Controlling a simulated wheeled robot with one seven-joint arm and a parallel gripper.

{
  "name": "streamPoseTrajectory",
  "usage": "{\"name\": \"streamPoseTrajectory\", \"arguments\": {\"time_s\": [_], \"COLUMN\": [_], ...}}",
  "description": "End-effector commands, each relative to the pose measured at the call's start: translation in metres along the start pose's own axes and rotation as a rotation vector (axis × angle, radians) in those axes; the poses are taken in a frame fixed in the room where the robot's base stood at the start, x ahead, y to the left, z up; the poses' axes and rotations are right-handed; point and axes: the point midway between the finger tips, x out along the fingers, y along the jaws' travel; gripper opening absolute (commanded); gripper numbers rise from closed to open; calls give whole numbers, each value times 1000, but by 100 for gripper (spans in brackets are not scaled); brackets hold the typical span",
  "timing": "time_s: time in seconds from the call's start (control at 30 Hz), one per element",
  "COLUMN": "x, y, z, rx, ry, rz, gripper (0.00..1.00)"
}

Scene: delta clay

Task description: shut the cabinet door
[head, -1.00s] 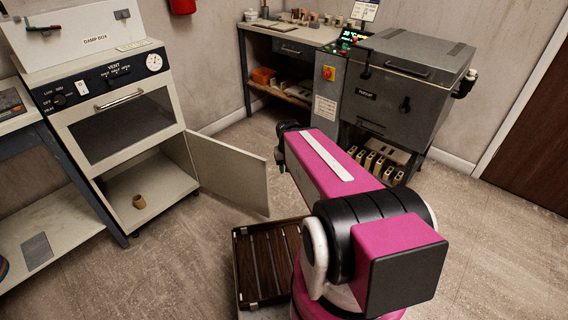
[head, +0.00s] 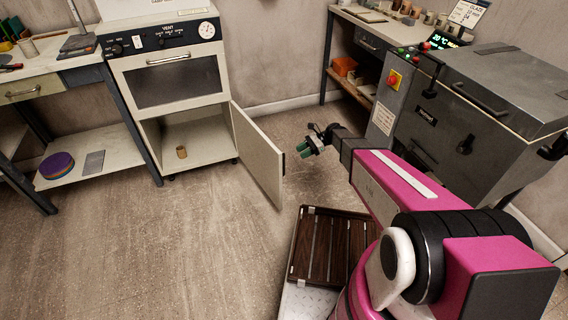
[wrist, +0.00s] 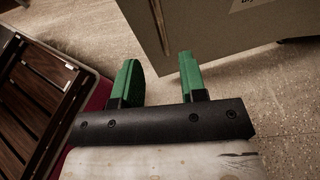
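The cabinet door (head: 258,155) is a pale panel hinged at the right of the lower compartment (head: 200,140), below the oven-like front. It stands wide open, swung out toward me. My gripper (head: 305,148) is just right of the door's outer face, with a small gap visible between them. In the wrist view my gripper's green fingers (wrist: 160,78) are spread apart with nothing between them. A pale panel ahead of them, which looks like the door (wrist: 215,25), shows an upright edge and part of a label.
A small brown pot (head: 181,152) stands inside the compartment. A slatted dark wood tray (head: 335,250) lies near my base. A grey kiln (head: 500,90) stands at right and a workbench (head: 60,70) at left. The floor (head: 170,250) before the cabinet is clear.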

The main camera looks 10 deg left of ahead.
Motion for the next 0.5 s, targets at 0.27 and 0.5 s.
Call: {"name": "streamPoseTrajectory", "arguments": {"time_s": [0.27,0.5], "x": [41,81], "y": [1,1], "z": [1,1], "rx": [0,-1], "ry": [1,1], "rz": [2,1], "gripper": [39,39]}}
